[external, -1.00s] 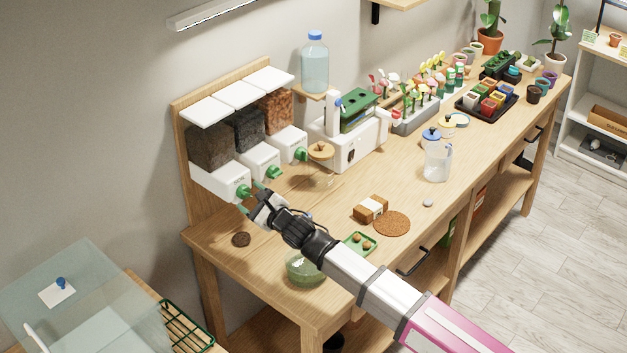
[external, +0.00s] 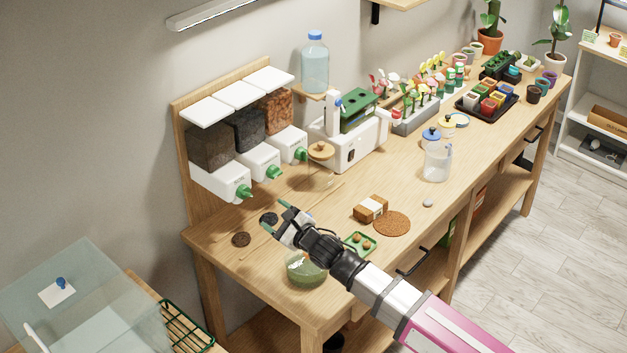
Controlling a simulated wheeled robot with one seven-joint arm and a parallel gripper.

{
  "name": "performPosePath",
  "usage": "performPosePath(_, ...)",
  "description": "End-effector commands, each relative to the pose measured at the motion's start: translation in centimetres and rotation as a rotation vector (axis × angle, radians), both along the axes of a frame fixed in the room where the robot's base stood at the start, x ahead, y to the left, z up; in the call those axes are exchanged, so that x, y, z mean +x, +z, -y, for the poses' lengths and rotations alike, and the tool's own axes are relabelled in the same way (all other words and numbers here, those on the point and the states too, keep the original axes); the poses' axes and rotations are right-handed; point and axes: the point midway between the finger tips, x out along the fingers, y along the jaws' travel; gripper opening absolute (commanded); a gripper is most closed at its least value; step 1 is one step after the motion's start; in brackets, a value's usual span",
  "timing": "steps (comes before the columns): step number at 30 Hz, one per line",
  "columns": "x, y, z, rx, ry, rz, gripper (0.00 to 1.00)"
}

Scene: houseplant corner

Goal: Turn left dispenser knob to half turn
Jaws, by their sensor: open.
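The left dispenser (external: 211,165) is a white-lidded clear bin of brown soil with a white base at the left end of the workbench. Its green knob (external: 243,192) sticks out from the front of the base, in plain view; its exact turn is too small to read. My gripper (external: 274,218) is open, with green-tipped fingers, to the right of and in front of this knob, apart from it. Nothing shows held in it. The middle dispenser knob (external: 274,172) and right dispenser knob (external: 301,154) are also green.
A green glass bowl (external: 306,270) and a green tray (external: 359,243) are close to my arm. A brown block (external: 370,208) lies further right.

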Motion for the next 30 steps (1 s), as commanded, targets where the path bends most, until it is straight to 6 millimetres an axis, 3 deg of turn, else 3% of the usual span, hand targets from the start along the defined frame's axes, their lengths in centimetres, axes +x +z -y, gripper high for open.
performPosePath(8, 0.7, 0.8, -0.1, -0.217, -0.013, 0.186, 0.66)
performPosePath(30, 2.6, 4.3, -0.7, -1.102, -0.015, 0.986, 0.66)
